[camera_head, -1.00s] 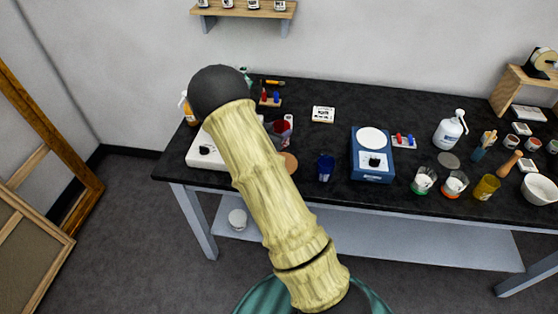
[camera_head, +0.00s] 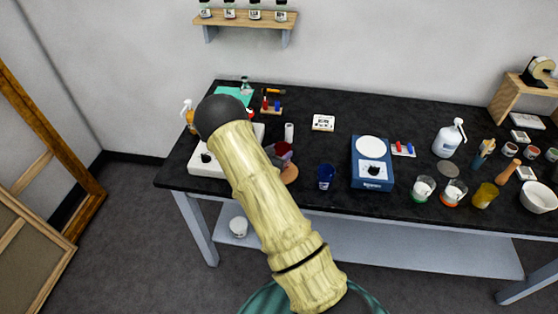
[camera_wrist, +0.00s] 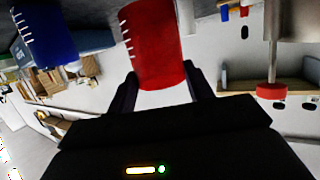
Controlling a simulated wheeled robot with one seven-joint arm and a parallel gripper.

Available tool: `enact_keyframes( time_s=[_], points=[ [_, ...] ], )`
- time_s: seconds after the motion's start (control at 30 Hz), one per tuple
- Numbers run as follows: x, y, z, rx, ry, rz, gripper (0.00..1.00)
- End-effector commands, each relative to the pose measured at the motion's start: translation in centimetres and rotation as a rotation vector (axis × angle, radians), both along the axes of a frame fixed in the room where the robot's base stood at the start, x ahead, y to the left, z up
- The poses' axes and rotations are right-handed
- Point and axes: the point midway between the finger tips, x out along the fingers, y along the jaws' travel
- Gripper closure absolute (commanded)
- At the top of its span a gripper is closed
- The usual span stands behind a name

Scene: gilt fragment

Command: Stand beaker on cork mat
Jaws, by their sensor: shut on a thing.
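The beaker also shows between my fingers in the wrist view (camera_wrist: 153,40). My gripper (camera_wrist: 160,74) is shut on it. In the head view my arm hides part of the beaker, most of the gripper and the mat's left edge.
A blue beaker (camera_head: 326,177) stands just right of the mat, with a blue scale (camera_head: 371,178) beyond it. A white hotplate (camera_head: 204,168) is left, partly behind my arm. A white cylinder (camera_head: 289,132) stands behind. The front edge is close.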

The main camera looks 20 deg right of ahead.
Motion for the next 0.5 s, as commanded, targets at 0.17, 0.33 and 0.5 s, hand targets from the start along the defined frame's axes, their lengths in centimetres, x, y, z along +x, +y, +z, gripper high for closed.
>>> enact_keyframes(
  time_s=[0.17, 0.33, 0.5],
  points=[
    [-0.1, 0.0, -1.5, 0.000, 0.003, 0.000, 0.76],
    [0.0, 0.1, -3.5, 0.000, 0.001, 0.001, 0.76],
    [0.0, 0.2, -4.1, 0.000, -0.001, 0.003, 0.76]
  ],
)
